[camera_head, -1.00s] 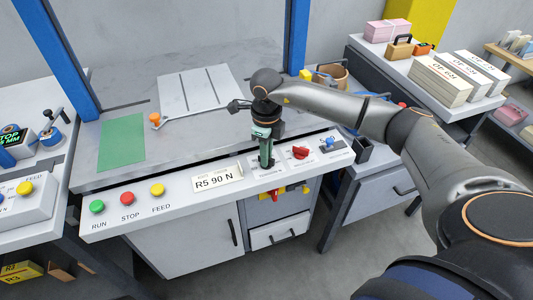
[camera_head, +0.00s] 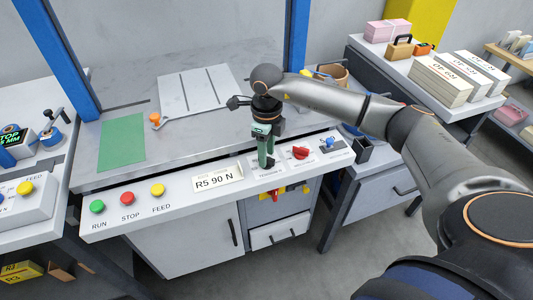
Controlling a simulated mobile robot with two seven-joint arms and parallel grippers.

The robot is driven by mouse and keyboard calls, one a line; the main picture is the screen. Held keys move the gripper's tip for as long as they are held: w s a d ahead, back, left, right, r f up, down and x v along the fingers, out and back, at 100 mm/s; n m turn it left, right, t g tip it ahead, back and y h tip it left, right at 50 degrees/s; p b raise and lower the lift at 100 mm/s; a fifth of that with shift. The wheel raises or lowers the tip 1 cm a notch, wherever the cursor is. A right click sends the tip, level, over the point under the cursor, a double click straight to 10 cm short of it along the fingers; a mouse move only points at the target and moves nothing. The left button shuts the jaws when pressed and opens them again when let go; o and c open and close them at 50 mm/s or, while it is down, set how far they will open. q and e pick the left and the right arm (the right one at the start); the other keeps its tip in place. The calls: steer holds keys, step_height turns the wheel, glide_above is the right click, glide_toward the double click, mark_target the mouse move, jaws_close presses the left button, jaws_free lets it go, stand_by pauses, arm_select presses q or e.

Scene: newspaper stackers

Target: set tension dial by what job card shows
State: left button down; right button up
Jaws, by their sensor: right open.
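The job card (camera_head: 218,182) is a white plate on the front panel and reads "R5 90 N". My right gripper (camera_head: 266,163) points down at the panel just right of the card. Its green fingers are open and their tips are close to the panel. The tension dial is hidden behind the fingers; only part of its small label shows below them, too small to read surely. I cannot tell whether the fingers touch the dial. My left gripper is not in view.
A red knob (camera_head: 300,153) and a blue-handled lever (camera_head: 330,142) sit right of my gripper. The green RUN (camera_head: 97,206), red STOP (camera_head: 127,198) and yellow FEED (camera_head: 157,190) buttons are at the left. A green sheet (camera_head: 122,142) lies on the worktop.

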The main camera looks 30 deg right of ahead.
step_height(320, 180, up, 12)
steer(key=shift+f, duration=0.2)
steer(key=shift+a+f, duration=0.1)
stand_by(0.4)
